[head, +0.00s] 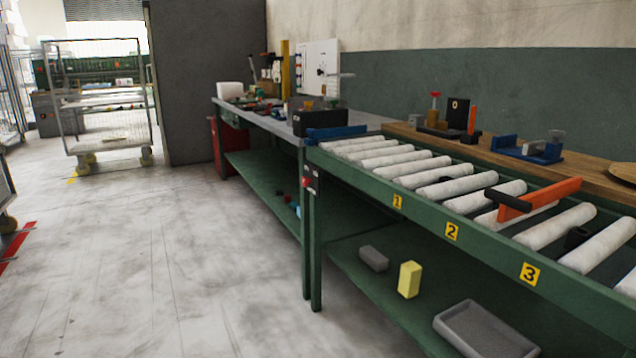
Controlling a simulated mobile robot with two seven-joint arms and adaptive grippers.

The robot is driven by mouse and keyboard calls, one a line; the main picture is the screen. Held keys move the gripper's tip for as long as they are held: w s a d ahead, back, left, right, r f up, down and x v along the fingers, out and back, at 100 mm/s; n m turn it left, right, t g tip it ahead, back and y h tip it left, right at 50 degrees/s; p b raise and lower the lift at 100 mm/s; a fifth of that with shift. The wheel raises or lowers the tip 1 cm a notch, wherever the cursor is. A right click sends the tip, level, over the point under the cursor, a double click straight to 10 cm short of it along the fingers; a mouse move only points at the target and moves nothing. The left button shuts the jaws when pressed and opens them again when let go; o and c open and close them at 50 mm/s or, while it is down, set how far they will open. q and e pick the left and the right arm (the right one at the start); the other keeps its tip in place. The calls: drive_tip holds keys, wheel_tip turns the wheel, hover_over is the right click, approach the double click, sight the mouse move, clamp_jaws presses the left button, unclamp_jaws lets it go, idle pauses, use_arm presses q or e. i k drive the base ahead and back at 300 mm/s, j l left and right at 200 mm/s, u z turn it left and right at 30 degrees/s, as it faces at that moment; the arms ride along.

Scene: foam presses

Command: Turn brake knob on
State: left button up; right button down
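No knob is labelled as a brake knob here. A small dark control box (311,172) is fixed to the green frame at the near corner of the roller conveyor, with a red round knob or button (306,182) on it. Its setting is too small to tell. Neither of my grippers is in view.
The roller conveyor (452,231) carries yellow labels 1, 2 and 3, and an orange bar (540,197) lies across its rollers. A workbench (265,120) adjoins it. A lower shelf holds a yellow block (409,279) and grey tray (486,330). The floor at left is clear before a wire cart (100,105).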

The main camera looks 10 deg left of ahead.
sight(305, 181)
drive_tip(key=i+j+z, duration=0.1)
drive_tip(key=i+j, duration=0.15)
drive_tip(key=i+j+z, duration=0.25)
drive_tip(key=i+j, duration=0.2)
drive_tip(key=j, duration=0.2)
drive_tip(key=i+j+z, duration=0.1)
drive_tip(key=i+j, duration=0.15)
drive_tip(key=i+j+z, duration=0.15)
drive_tip(key=j, duration=0.3)
drive_tip(key=i+j+z, duration=0.1)
drive_tip(key=j, duration=0.3)
drive_tip(key=i+j+z, duration=0.15)
drive_tip(key=i+j, duration=0.15)
drive_tip(key=j, duration=0.1)
